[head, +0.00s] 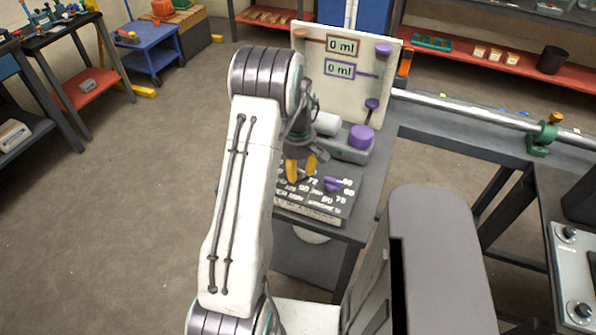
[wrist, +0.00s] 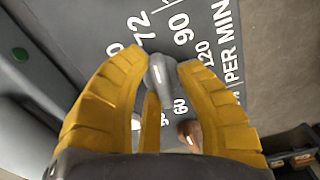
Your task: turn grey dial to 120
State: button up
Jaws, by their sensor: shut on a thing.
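The grey dial (wrist: 161,73) shows in the wrist view between the tips of my yellow fingers, on a dark plate (wrist: 95,30) printed with white numbers, among them 72, 90 and 120. My gripper (wrist: 160,63) is shut on the dial, one finger on each side. The number its pointer faces cannot be told. In the head view my gripper (head: 302,167) is over the far left part of the plate (head: 340,206), and I cannot make out the grey dial there.
A purple dial (head: 333,185) sits on the plate right of my gripper. Behind stands an upright board (head: 362,50) with two "0 ml" displays. A purple knob (head: 361,137) is in front of it. A copper-coloured knob (wrist: 188,132) is close to my right finger in the wrist view.

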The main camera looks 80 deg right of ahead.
jog(key=m, duration=0.1)
jog(key=m+b, duration=0.1)
jog(key=m, duration=0.1)
jog(key=shift+a+f+m+b, duration=0.3)
jog(key=shift+a+f+b, duration=0.05)
jog(key=shift+b, duration=0.05)
jog(key=m+b, duration=0.1)
jog(key=m, duration=0.3)
jog(key=shift+a+m, duration=0.1)
jog(key=shift+m, duration=0.2)
jog(key=m+b, duration=0.1)
jog(key=m, duration=0.3)
jog(key=shift+w+b, duration=0.15)
jog(key=shift+b, duration=0.15)
jog(key=shift+m, duration=1.8)
jog(key=shift+w+r+m, duration=0.1)
jog(key=shift+m, duration=0.2)
jog(key=o, duration=1.2)
jog(key=shift+w+r, duration=0.1)
jog(key=shift+r, duration=0.15)
